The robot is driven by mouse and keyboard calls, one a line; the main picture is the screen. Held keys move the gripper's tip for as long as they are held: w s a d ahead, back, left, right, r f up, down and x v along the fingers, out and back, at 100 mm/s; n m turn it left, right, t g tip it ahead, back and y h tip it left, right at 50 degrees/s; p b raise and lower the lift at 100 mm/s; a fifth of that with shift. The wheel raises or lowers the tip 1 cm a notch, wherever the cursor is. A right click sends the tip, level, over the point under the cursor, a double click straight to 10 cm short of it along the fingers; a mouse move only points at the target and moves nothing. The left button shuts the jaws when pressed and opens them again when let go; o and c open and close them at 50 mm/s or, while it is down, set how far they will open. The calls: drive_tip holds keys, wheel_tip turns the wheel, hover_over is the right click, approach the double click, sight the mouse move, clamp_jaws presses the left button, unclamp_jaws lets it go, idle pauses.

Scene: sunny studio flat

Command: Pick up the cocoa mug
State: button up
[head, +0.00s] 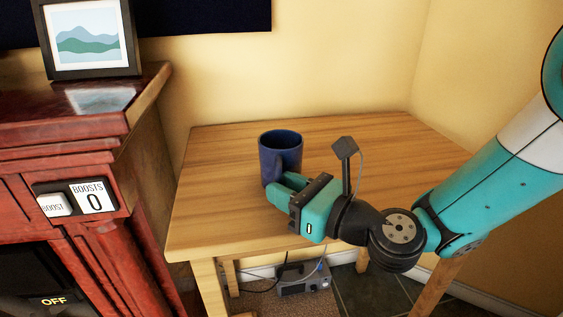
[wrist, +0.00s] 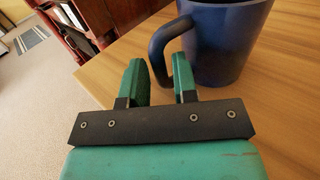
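The mug, dark blue and upright, stands on the wooden table (head: 225,205) in the head view (head: 284,150). It also shows at the top of the wrist view (wrist: 228,45), with its handle (wrist: 158,45) facing my gripper. My gripper (head: 283,187) is low over the table on the mug's near side. In the wrist view its two green fingers (wrist: 158,72) are apart, and the handle shows between them with a gap at the sides. I cannot tell whether a finger touches the handle. The inside of the mug is in shadow.
A red-brown fireplace cabinet (head: 105,150) stands left of the table, with a framed picture (head: 88,42) on top and a boost counter (head: 92,197) on its front. Walls close off the back and right. The tabletop around the mug is clear. A small device (head: 303,283) lies below.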

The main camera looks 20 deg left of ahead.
drive_tip(key=x, duration=0.3)
drive_tip(key=shift+w+a+p, duration=0.1)
drive_tip(key=shift+a+p, duration=0.1)
drive_tip(key=shift+p, duration=0.1)
drive_tip(key=shift+r, duration=0.1)
clamp_jaws()
